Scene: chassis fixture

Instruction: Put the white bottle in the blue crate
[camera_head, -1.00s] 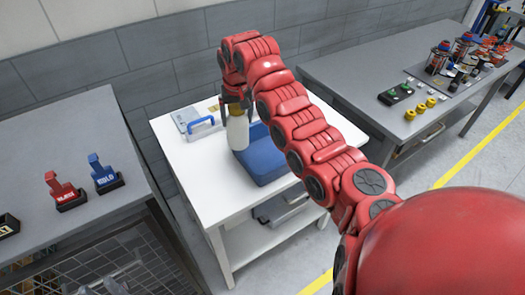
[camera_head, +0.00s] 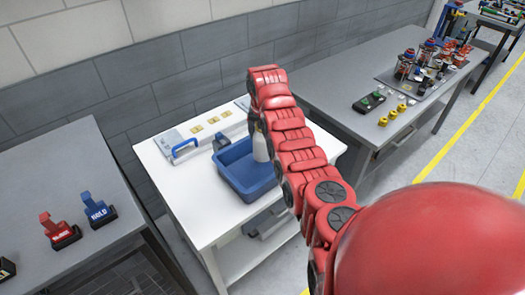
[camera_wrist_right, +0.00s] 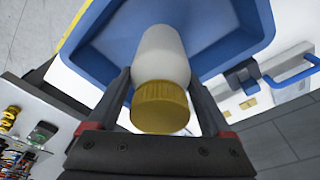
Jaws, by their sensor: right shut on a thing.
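The white bottle (camera_head: 261,147) has a yellow cap (camera_wrist_right: 160,106), which shows in the right wrist view. My right gripper (camera_wrist_right: 160,78) is shut on the bottle near its cap, one finger on each side. In the head view the arm hides most of this gripper and part of the bottle. The blue crate (camera_head: 236,183) stands open on a white table. The bottle appears over the crate's right part in the head view, and the crate's blue rim (camera_wrist_right: 252,52) surrounds it in the wrist view. I cannot tell its height above the crate floor. My left gripper is not in view.
The white table (camera_head: 190,215) also holds a tray with a blue handle (camera_head: 184,147) behind the crate. A grey bench (camera_head: 325,85) with jars and yellow parts stands right. Another grey bench (camera_head: 60,165) with red and blue stands is left.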

